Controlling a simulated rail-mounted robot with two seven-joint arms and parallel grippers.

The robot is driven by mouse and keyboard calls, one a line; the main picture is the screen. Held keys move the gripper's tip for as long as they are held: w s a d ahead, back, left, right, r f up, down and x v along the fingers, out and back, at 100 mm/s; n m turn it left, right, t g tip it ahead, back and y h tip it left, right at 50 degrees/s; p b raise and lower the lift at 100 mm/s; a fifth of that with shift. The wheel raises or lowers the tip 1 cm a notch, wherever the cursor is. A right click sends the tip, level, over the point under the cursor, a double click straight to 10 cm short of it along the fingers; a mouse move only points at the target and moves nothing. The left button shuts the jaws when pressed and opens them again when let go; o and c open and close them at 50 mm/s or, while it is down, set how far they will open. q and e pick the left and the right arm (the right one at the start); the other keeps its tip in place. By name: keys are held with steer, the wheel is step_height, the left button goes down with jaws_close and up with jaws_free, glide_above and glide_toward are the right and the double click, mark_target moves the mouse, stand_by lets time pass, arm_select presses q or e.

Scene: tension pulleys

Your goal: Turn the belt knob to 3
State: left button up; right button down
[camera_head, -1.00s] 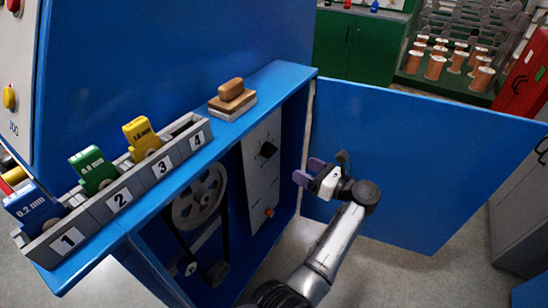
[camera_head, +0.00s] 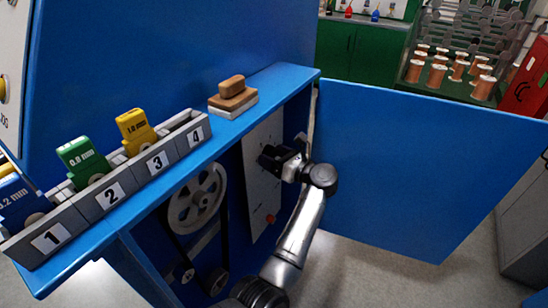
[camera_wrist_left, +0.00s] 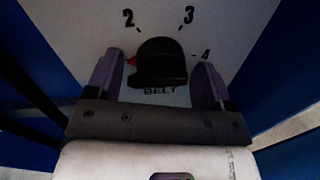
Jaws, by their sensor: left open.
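The black belt knob (camera_wrist_left: 160,64) sits on the white panel, above the word BELT in the left wrist view. Its red mark (camera_wrist_left: 131,60) is on the knob's left side, below the printed 2. The numbers 2, 3 and 4 show around it. My left gripper (camera_wrist_left: 158,82) is open, with one purple finger on each side of the knob; contact cannot be told. In the head view my left gripper (camera_head: 268,158) is at the white panel (camera_head: 256,190) inside the blue cabinet, covering the knob. My right gripper is not in view.
A large pulley (camera_head: 196,200) with a belt is left of the panel. An orange-red button (camera_head: 270,218) sits low on the panel. The open blue door (camera_head: 420,170) stands to the right. Numbered bins (camera_head: 115,192) and a brown-topped block (camera_head: 233,98) are on the ledge.

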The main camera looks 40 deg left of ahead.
arm_select(q)
steer(key=shift+c, duration=0.4)
steer(key=shift+s+f, duration=0.1)
steer(key=c, duration=0.7)
